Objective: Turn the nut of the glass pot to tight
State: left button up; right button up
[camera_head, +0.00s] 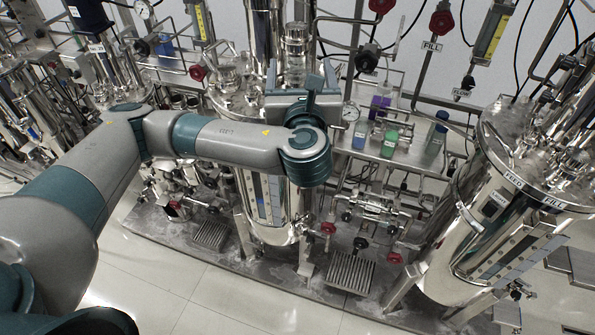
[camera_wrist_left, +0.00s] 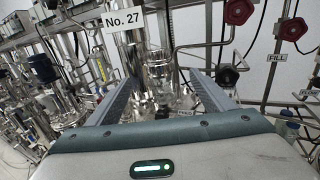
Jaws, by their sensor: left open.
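A glass pot (camera_head: 296,42) with shiny metal fittings stands on top of the middle steel vessel (camera_head: 262,210) in the head view. In the left wrist view the glass pot (camera_wrist_left: 160,68) shows ahead, between the fingers. I cannot make out its nut clearly or tell whether it is tight. My left gripper (camera_head: 300,70) is in front of the pot at the vessel's top, with its fingers mostly seen from behind. In the left wrist view the left gripper (camera_wrist_left: 168,78) is open, its two grey fingers spread with nothing held between them. My right gripper is out of view.
A tall steel column labelled No. 27 (camera_wrist_left: 126,45) rises left of the pot. A pressure gauge (camera_head: 350,111) and a shelf with a green container (camera_head: 389,143) and a purple bottle (camera_head: 379,104) are right of the gripper. Another steel vessel (camera_head: 490,215) stands at right.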

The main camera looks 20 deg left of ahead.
pick_arm(q)
jog(key=s+d+f+n+g+h, duration=0.1)
jog(key=s+f+n, duration=0.4)
jog(key=f, duration=0.5)
jog(key=s+d+f+n+g+h, duration=0.1)
jog(key=s+f+n+g, duration=0.4)
jog(key=f, duration=0.5)
jog(key=shift+s+d+n+h, duration=0.4)
jog(key=shift+s+n+h, duration=0.2)
jog(key=shift+h, duration=0.3)
jog(key=shift+w, duration=0.15)
